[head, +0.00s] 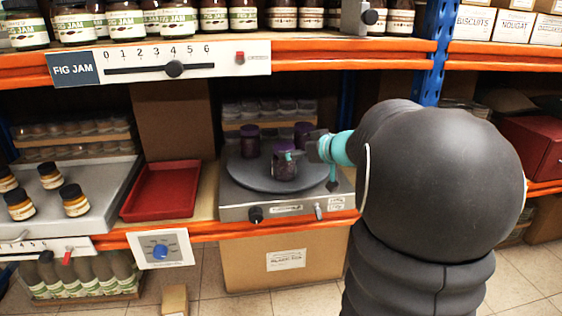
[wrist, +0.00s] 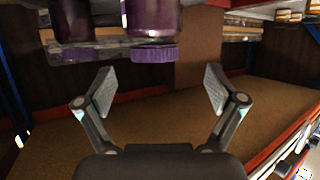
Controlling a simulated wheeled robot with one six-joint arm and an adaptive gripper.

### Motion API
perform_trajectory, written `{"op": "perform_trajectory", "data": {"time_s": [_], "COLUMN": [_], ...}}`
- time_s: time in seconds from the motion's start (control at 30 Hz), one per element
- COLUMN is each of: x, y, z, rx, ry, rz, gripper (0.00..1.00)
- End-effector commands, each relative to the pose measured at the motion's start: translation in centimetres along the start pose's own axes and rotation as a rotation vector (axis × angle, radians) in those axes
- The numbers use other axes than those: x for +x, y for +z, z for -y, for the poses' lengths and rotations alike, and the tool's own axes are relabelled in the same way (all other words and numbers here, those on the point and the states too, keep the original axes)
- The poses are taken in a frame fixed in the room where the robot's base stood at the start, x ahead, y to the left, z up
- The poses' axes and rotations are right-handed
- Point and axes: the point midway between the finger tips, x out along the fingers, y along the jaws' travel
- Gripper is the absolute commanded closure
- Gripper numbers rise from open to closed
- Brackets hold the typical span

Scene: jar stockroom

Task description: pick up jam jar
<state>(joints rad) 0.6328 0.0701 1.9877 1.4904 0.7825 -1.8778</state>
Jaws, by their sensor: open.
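Three dark jam jars with purple lids stand on a round grey turntable (head: 245,180) in the head view. The front jar (head: 284,166) is closest to my gripper (head: 308,158); another jar (head: 250,142) is at the back left, and a third jar (head: 303,135) is at the back right, partly hidden. In the wrist view, where jars appear upside down, my gripper (wrist: 160,88) is open with nothing between its fingers. A jar (wrist: 153,22) with a purple lid lies just beyond the fingertips, roughly in line with the gap. A second jar (wrist: 72,22) is left of it.
A red tray (head: 160,190) lies left of the turntable, and a grey tray (head: 95,195) with small orange-labelled jars is farther left. A shelf edge (head: 300,54) with fig jam jars runs above. Small pale jars (head: 268,107) stand behind the turntable.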

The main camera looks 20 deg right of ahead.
Motion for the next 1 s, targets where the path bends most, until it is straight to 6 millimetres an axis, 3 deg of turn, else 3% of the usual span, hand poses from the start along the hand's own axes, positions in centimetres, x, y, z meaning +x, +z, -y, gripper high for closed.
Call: {"op": "perform_trajectory", "data": {"time_s": [0.27,0.6,0.93,1.0], "x": [1.8,5.9,6.5,6.5], "y": [-0.1,-0.6,-0.5,-0.5], "z": [-0.1,-0.7,-0.8,-0.8], "rx": [0.0,0.0,0.0,0.0], "ry": [0.0,-0.002,0.001,0.001], "rz": [0.001,0.002,0.001,0.001], "gripper": [0.06,0.06,0.06,0.21]}}
